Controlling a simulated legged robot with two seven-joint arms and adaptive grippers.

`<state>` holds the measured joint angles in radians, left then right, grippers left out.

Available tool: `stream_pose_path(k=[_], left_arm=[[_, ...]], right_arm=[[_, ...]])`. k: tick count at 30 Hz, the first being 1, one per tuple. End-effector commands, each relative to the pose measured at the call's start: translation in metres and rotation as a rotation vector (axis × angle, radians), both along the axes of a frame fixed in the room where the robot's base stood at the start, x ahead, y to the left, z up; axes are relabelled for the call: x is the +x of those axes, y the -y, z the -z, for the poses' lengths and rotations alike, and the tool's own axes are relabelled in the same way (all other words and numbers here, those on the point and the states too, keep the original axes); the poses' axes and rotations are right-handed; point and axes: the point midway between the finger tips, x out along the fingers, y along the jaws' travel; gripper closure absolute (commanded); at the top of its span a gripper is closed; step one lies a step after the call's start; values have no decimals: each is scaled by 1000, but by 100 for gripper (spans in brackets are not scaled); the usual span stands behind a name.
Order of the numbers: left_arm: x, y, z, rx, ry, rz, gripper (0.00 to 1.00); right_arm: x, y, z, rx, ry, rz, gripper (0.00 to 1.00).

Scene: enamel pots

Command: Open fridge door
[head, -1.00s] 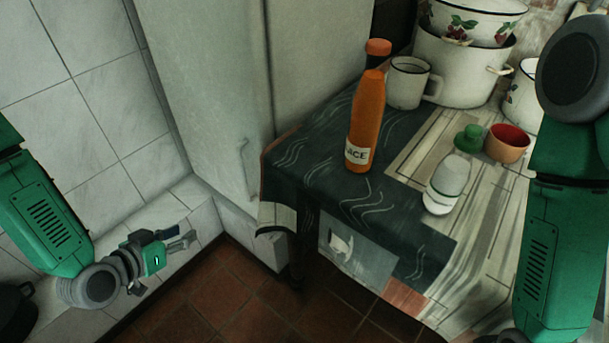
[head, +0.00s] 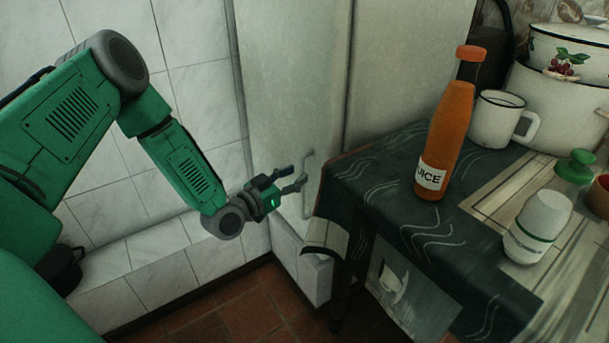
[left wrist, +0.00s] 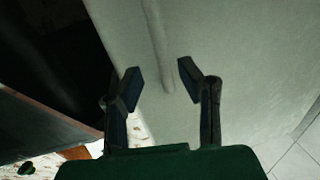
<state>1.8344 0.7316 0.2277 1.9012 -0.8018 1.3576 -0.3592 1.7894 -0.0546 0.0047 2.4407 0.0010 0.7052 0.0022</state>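The fridge is the tall pale grey-white cabinet (head: 290,75) at the centre left of the head view. Its thin vertical door handle (head: 307,185) is low on the door, beside the table corner. My left gripper (head: 296,178) is just left of the handle, fingers apart and pointing at it. In the left wrist view the two dark fingers (left wrist: 161,78) are open with nothing between them. There the handle (left wrist: 157,45) runs down the door and ends beyond the fingertips, in line with the gap. My right gripper is not in view.
A table with a dark patterned cloth (head: 385,165) stands close right of the handle. On it are an orange juice bottle (head: 445,140), a white mug (head: 497,118), a white-and-green container (head: 538,228) and enamel pots (head: 555,95). A tiled ledge (head: 150,260) runs along the left wall.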

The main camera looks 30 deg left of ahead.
Motion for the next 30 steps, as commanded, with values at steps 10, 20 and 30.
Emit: stream_pose_path(k=[10, 20, 30], left_arm=[[34, 5, 1, -2, -1, -2, 67], [35, 7, 0, -1, -1, -1, 88], [34, 5, 1, -2, -2, 3, 100]], right_arm=[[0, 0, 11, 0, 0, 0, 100], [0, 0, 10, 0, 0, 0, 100], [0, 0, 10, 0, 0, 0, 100]])
